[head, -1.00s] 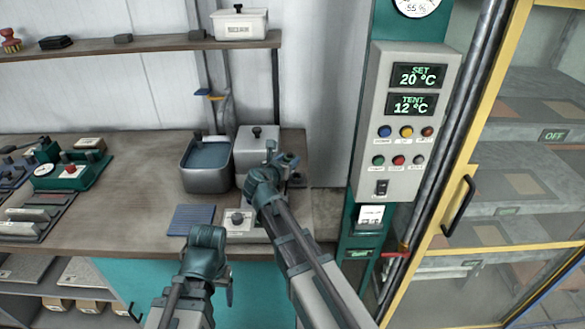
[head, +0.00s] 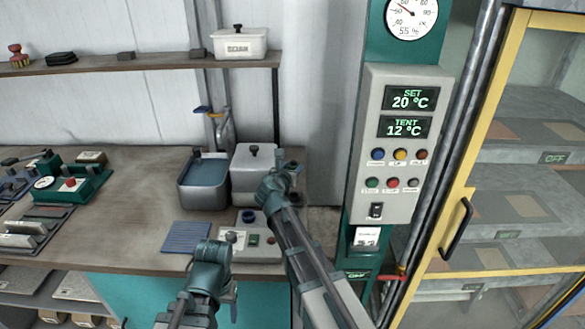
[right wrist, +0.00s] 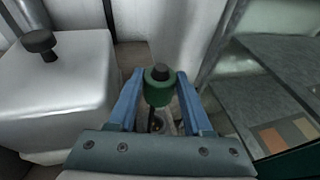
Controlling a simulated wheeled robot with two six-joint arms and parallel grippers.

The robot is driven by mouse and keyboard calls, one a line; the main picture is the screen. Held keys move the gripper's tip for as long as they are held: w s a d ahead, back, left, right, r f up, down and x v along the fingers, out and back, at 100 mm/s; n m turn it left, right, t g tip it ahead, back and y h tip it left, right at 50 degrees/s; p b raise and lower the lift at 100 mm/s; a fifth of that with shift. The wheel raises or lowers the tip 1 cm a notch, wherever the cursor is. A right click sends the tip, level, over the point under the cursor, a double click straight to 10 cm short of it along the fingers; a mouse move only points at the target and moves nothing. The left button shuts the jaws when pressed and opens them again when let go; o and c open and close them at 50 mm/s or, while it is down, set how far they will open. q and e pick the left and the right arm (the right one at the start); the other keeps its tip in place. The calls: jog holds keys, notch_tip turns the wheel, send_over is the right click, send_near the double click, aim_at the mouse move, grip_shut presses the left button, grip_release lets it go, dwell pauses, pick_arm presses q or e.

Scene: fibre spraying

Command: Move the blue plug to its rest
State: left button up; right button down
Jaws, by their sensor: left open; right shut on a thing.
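A dark blue round plug-like piece (head: 249,216) sits on the grey control box (head: 264,254) at the front of the bench, beside my right arm. My right gripper (head: 291,166) is beyond it, at the right of the lidded grey container. In the right wrist view my right gripper (right wrist: 160,82) is shut on a green-collared piece (right wrist: 160,90) with a black top and a dark stem. No blue shows on that piece. My left gripper (head: 233,290) is open, low in front of the bench; its fingertips are hard to make out.
A water-filled grey tub (head: 181,190) and a lidded grey container (head: 246,178) stand behind the control box. A ribbed blue mat (head: 186,237) lies to its left. The teal control column (head: 358,245) and yellow-framed cabinet (head: 470,150) bound the right side.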

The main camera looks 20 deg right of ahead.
jog(key=shift+f+b, duration=2.8)
jog(key=shift+f, duration=0.05)
jog(key=shift+f+b, duration=1.5)
jog(key=shift+f, duration=0.05)
jog(key=shift+c, duration=1.2)
grip_release()
jog(key=shift+s+a+r, duration=0.1)
jog(key=p+v, duration=0.3)
jog(key=v, duration=0.9)
jog(key=shift+r+p, duration=0.15)
jog(key=shift+p, duration=0.25)
jog(key=shift+s+a+r, duration=0.15)
jog(key=shift+s+a, duration=0.25)
jog(key=shift+s, duration=0.2)
